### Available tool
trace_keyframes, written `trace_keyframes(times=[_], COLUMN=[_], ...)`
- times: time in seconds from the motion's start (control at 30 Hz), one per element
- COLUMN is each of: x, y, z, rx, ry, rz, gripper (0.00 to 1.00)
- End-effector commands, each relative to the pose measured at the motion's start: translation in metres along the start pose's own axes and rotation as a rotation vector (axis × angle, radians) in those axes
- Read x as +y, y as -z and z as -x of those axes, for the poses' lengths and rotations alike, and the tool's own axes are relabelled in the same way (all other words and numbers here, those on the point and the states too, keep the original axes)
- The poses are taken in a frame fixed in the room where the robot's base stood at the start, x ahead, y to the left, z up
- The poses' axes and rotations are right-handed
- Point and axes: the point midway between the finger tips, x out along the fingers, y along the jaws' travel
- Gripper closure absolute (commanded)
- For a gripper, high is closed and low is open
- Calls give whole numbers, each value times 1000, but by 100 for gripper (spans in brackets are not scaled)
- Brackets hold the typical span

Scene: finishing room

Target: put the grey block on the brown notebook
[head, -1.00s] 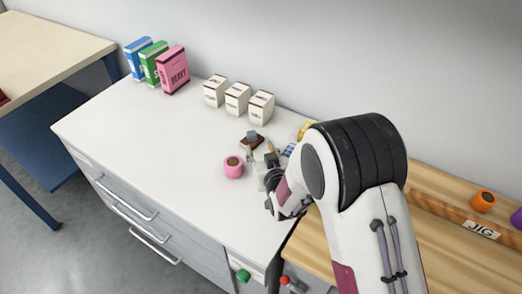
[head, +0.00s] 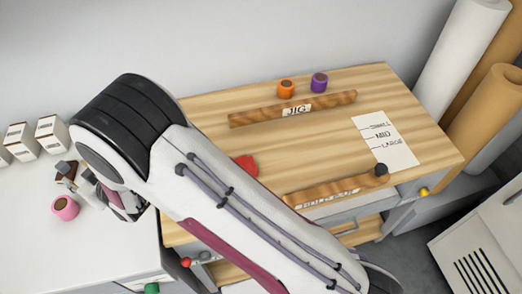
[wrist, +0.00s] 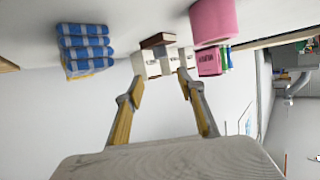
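The brown notebook (head: 71,180) lies on the white counter at the left of the head view, behind the pink roll. A small grey piece that looks like the grey block (head: 63,167) shows on top of the notebook, partly crowded by my gripper. In the wrist view, which looks upside down, the notebook (wrist: 158,40) shows beyond the fingers; I cannot make out the block clearly there. My gripper (wrist: 161,88) is open, with its two fingers apart and nothing between them. In the head view my arm hides part of the gripper.
The pink roll (head: 65,208) stands close in front of the notebook. White boxes (head: 52,134) stand behind it. The wooden bench (head: 330,140) at right holds orange (head: 286,89) and purple (head: 319,83) pieces.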

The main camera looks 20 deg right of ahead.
Motion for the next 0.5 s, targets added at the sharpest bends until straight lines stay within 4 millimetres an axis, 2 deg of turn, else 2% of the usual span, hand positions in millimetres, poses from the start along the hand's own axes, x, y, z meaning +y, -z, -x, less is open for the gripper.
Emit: trace_keyframes(times=[0.27, 0.5], x=[35, 83], y=[26, 56], z=[19, 55], rx=[-36, -100], ry=[-43, -106], rz=[-19, -50], gripper=[62, 62])
